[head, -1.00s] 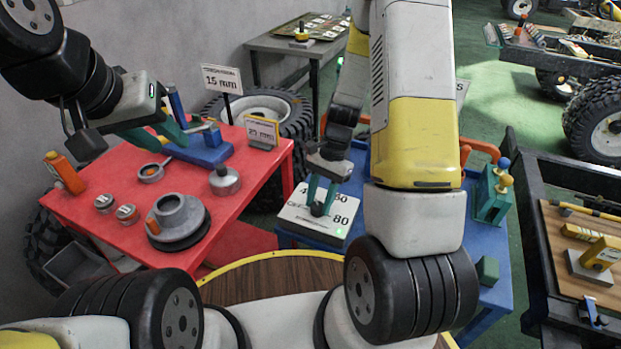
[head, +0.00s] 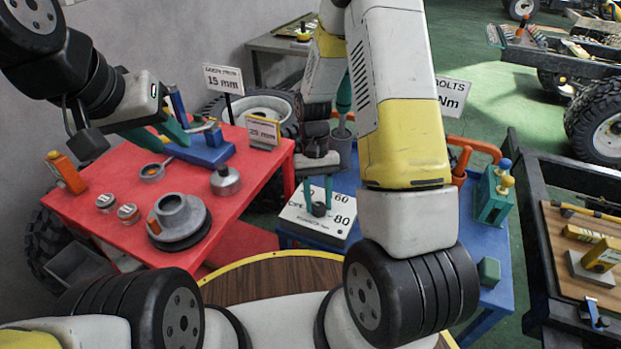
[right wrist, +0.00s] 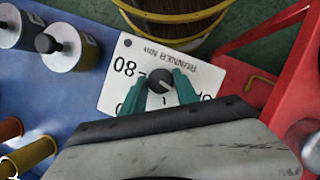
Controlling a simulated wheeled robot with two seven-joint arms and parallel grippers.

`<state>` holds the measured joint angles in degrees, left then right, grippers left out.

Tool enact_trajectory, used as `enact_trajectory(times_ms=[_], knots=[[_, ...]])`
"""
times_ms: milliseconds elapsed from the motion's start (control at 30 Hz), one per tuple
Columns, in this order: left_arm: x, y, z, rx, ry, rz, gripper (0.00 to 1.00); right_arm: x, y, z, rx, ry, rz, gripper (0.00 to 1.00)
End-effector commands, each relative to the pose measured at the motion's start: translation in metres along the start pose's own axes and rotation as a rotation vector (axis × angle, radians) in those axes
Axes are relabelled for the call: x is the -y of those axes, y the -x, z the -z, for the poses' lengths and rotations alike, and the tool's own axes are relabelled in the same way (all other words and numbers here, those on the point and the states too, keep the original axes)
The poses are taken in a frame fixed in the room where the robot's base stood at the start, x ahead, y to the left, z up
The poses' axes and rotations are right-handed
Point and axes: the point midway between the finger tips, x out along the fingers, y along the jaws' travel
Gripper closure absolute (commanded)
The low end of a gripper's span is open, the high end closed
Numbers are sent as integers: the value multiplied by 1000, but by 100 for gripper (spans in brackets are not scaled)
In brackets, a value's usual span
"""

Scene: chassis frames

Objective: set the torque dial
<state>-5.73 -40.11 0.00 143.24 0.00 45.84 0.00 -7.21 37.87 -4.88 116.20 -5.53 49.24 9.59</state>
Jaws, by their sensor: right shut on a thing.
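The torque dial is a dark round knob (head: 319,209) on a white plate (head: 296,224) marked with numbers, 60 and 80 among them, on the blue table. My right gripper (head: 318,196) is above the plate, its teal fingers shut on the knob. In the right wrist view the knob (right wrist: 160,77) sits between the fingertips with a pale pointer line on it, and the plate (right wrist: 113,92) appears upside down; the fingers hide some of its markings. A sign (head: 452,97) reading "BOLTS" and "Nm" is partly hidden by my arm. My left gripper (head: 172,140) is open over the red table.
The red table (head: 110,235) at left holds a blue fixture (head: 205,150), a grey hub (head: 178,215) and small tins. A round wooden top (head: 290,275) lies in front.

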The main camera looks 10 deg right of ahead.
Motion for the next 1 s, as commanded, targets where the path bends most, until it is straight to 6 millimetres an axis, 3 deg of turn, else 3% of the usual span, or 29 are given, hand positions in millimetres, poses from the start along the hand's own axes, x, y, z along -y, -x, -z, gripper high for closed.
enact_trajectory(times_ms=[400, 967, 1000], knots=[[0, 0, 0, 0, 0, 0, 67, 1, 1, 0, -2, 176, -73, 100], [0, 0, 0, 0, 0, 0, 67, 1, 0, 0, -2, 201, -83, 100], [0, 0, 0, 0, 0, 0, 67, 1, 0, 0, -2, 201, -83, 56]])
